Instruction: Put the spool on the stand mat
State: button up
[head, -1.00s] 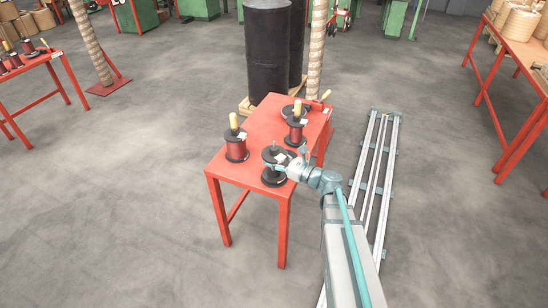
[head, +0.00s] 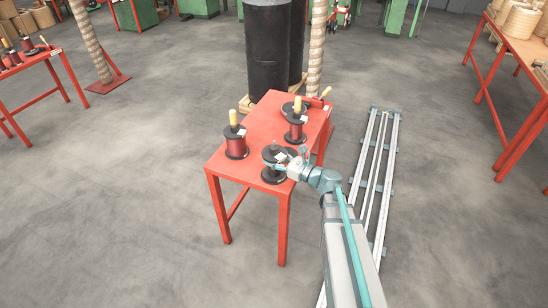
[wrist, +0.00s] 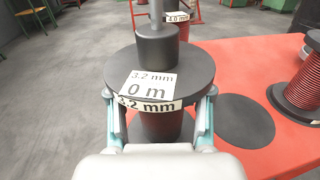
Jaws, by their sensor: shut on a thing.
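The spool (wrist: 195,72) in the wrist view has a dark round top flange, a dark hub with a grey rod, and white labels reading "3.2 mm" and "0 m". My gripper (wrist: 160,125) is shut on it, with one finger on each side below the flange. Its lower part is mostly hidden by my gripper. A dark round mat (wrist: 246,122) lies flat on the red table just right of the spool. In the head view, the spool (head: 272,154) is upright at the table's near right side, held by my gripper (head: 282,166). I cannot tell whether its base touches the table.
The red table (head: 222,167) also bears a red-wound spool with a yellow handle (head: 235,143) on the left and another (head: 296,125) behind. A red-wound spool (wrist: 300,88) stands right of the mat. Black drums (head: 268,50) stand behind the table.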

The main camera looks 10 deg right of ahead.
jog(key=shift+f, duration=0.2)
jog(key=o, duration=1.3)
jog(key=shift+c, duration=0.2)
